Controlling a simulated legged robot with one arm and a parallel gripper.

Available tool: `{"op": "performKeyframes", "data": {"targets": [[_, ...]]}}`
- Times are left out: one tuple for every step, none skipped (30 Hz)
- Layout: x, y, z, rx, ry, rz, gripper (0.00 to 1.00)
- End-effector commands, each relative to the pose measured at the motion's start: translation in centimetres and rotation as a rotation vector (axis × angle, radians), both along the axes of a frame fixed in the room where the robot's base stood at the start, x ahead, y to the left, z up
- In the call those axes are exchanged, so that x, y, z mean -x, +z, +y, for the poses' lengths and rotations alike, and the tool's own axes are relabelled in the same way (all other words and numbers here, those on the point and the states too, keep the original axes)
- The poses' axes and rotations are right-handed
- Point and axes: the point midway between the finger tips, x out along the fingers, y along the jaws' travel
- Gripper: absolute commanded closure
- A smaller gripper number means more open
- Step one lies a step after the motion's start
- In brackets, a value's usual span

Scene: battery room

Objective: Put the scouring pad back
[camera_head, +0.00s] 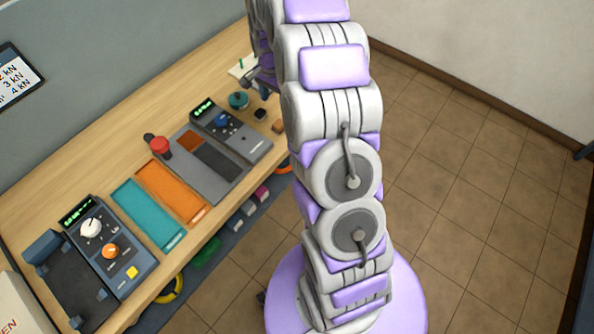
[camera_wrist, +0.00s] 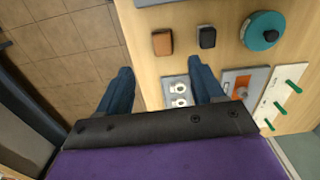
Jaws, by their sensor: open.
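Two small blocks lie on the wooden bench: a brown one (camera_wrist: 162,43) and a black one (camera_wrist: 207,37). Either could be the scouring pad; I cannot tell which. In the head view the black block (camera_head: 260,114) and the brown block (camera_head: 278,126) sit beside my arm. My gripper (camera_wrist: 160,67) is open and empty, its blue fingers apart at the bench edge, with the brown block just beyond the gap between them. In the head view it is at the far end of the bench, partly hidden by my arm.
A teal round object (camera_head: 238,100) stands near the blocks. A grey tray (camera_head: 228,182), a control unit (camera_head: 240,138), a red-topped object (camera_head: 158,145), teal (camera_head: 147,214) and orange (camera_head: 172,190) mats and another control unit (camera_head: 110,248) line the bench. Tiled floor lies right.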

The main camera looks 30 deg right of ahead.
Motion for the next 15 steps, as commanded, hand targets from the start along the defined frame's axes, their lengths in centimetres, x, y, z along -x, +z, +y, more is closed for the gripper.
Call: {"op": "performKeyframes", "data": {"targets": [[0.6, 1.0, 0.7, -0.002, 0.031, 0.000, 0.33], [1.2, 1.5, 1.3, -0.005, 0.054, 0.002, 0.33], [2.0, 2.4, 2.0, -0.008, 0.090, 0.005, 0.33], [2.7, 3.2, 2.6, -0.011, 0.121, 0.006, 0.33], [3.4, 4.0, 3.3, -0.013, 0.152, 0.008, 0.33], [4.5, 5.0, 4.2, -0.015, 0.198, 0.010, 0.33], [5.4, 5.7, 4.8, -0.018, 0.232, 0.015, 0.33], [6.3, 6.3, 5.5, -0.021, 0.266, 0.019, 0.33], [7.4, 7.3, 6.2, -0.022, 0.309, 0.019, 0.33], [8.3, 7.8, 6.8, -0.024, 0.342, 0.024, 0.33], [9.3, 8.4, 7.3, -0.028, 0.375, 0.029, 0.33], [10.6, 9.2, 8.1, -0.030, 0.419, 0.032, 0.33], [11.5, 9.7, 8.5, -0.031, 0.451, 0.037, 0.33], [12.5, 10.2, 9.0, -0.033, 0.482, 0.041, 0.33], [14.0, 10.8, 9.6, -0.036, 0.525, 0.047, 0.33]]}}
